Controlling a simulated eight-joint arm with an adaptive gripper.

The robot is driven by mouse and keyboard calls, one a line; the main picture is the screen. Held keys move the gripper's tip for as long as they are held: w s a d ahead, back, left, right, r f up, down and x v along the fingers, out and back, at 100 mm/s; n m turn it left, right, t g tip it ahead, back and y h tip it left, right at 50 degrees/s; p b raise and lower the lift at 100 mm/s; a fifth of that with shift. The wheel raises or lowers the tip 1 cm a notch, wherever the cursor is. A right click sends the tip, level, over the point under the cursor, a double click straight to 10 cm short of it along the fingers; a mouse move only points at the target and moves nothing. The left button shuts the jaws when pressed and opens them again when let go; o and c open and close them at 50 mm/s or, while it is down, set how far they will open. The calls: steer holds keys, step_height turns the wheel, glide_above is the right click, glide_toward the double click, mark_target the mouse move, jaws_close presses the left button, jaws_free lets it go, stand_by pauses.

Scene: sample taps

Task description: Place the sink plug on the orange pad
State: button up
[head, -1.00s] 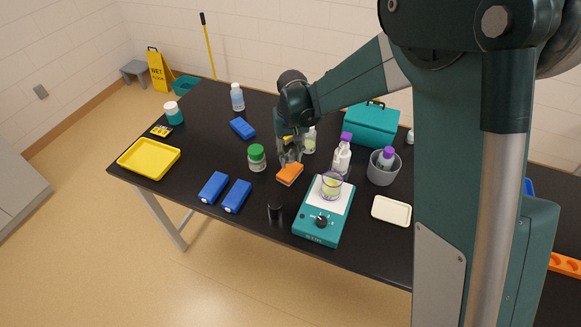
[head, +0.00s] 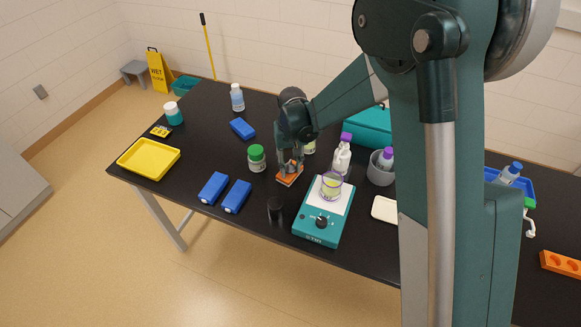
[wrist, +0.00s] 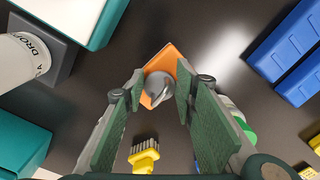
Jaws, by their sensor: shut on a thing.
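The orange pad (head: 287,181) lies on the black table between the green-lidded jar and the hot plate. In the wrist view the pad (wrist: 170,57) shows beneath the round grey metal sink plug (wrist: 159,86). My gripper (head: 290,171) points down over the pad. In the wrist view my gripper (wrist: 161,86) has its green-padded fingers on both sides of the plug, shut on it. The plug overlaps the pad in view, but I cannot tell whether it touches it. In the head view the fingers hide the plug.
A green-lidded jar (head: 257,158) stands close on the left. A hot plate (head: 320,222) with a beaker (head: 331,186) is close on the right. Blue boxes (head: 213,187) lie to the front left. A yellow brush (wrist: 145,155) lies near the pad. A white bottle (head: 342,160) stands behind.

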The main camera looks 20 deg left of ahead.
mark_target(291, 170)
steer(key=shift+f, duration=0.25)
steer(key=o, duration=0.9)
steer(key=shift+r, duration=0.1)
step_height(291, 170, up, 12)
stand_by(0.6)
steer(key=shift+d, duration=0.1)
stand_by(0.4)
